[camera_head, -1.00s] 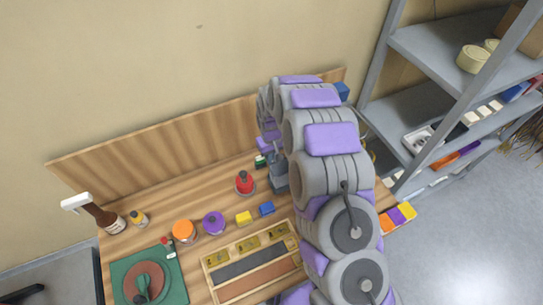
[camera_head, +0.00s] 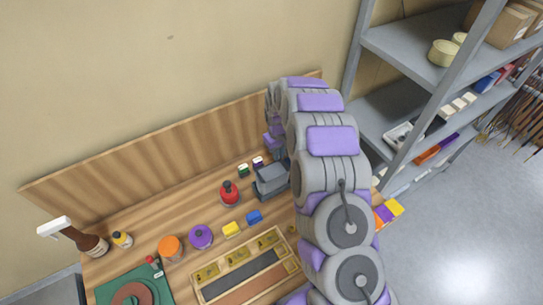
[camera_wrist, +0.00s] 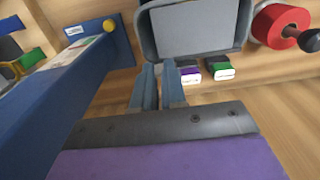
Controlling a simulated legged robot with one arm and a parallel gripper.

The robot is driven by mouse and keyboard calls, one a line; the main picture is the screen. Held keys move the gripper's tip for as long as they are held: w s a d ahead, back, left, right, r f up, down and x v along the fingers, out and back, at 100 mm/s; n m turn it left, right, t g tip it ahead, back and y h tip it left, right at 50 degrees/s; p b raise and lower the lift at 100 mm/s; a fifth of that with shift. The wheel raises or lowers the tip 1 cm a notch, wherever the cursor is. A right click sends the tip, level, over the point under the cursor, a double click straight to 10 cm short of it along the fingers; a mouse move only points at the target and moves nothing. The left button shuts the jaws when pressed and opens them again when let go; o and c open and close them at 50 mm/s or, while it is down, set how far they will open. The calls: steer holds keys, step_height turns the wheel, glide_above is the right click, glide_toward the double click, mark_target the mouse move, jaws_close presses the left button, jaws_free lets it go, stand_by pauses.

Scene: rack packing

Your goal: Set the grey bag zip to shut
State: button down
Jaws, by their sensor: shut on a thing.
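The grey bag (camera_head: 271,181) stands on the bench just left of my arm in the head view, its right side partly covered by the arm. In the wrist view the grey bag (camera_wrist: 195,30) fills the top middle, with a raised rim around a flat panel. My gripper (camera_wrist: 160,70) is at the near edge of the bag, its two fingers close together. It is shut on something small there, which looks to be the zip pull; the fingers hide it. How far along the zip stands cannot be told.
Purple and green small blocks (camera_wrist: 224,72) and a red spool (camera_wrist: 280,25) lie near the bag.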

steer(key=c, duration=1.2)
jaws_free()
steer(key=shift+a, duration=0.15)
steer(key=shift+o, duration=0.2)
step_height(320, 180, up, 17)
steer(key=b, duration=0.1)
steer(key=shift+r, duration=0.1)
